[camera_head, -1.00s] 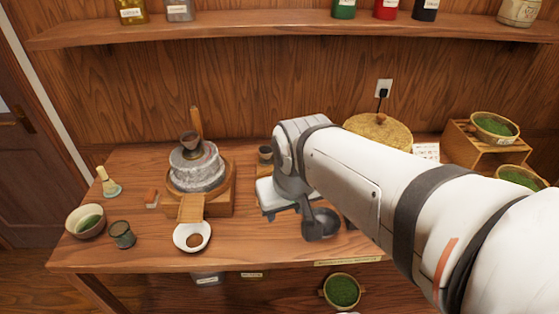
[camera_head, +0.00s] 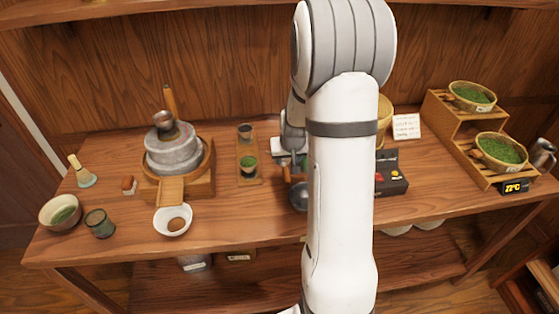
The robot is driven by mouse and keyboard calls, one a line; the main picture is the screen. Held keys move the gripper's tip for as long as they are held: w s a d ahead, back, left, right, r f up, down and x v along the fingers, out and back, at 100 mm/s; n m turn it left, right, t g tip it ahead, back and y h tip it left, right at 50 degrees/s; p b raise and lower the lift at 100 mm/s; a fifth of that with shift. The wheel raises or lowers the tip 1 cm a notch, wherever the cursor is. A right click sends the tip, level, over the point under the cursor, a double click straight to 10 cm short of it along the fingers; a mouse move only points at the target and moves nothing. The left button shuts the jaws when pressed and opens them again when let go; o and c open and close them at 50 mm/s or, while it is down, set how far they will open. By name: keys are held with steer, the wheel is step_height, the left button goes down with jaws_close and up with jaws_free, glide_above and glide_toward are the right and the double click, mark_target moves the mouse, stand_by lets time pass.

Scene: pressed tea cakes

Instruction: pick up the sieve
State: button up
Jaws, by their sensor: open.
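I cannot pick out the sieve for certain. A tan, round woven rim (camera_head: 385,113) shows at the back of the table, just right of my arm, which hides most of it; I cannot tell whether it is the sieve. My arm stands upright across the middle of the view. Its wrist reaches down to the table behind the forearm, and the fingers of my gripper are hidden there. A dark round shape (camera_head: 298,197) shows low beside the forearm's left edge; I cannot tell what it is.
Left are a stone mill (camera_head: 173,152), a white bowl (camera_head: 173,221), a tea bowl (camera_head: 60,212) and a whisk (camera_head: 82,173). A wooden tray (camera_head: 247,172) with cups lies left of my arm. Right are a black box (camera_head: 391,174) and a wooden rack (camera_head: 465,135) with green-filled baskets.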

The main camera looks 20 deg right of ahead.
mark_target(286, 170)
steer(key=shift+p+x, duration=0.65)
steer(key=shift+x, duration=3.1)
steer(key=shift+a, duration=0.15)
steer(key=shift+s, duration=0.1)
steer(key=shift+c, duration=0.2)
jaws_close()
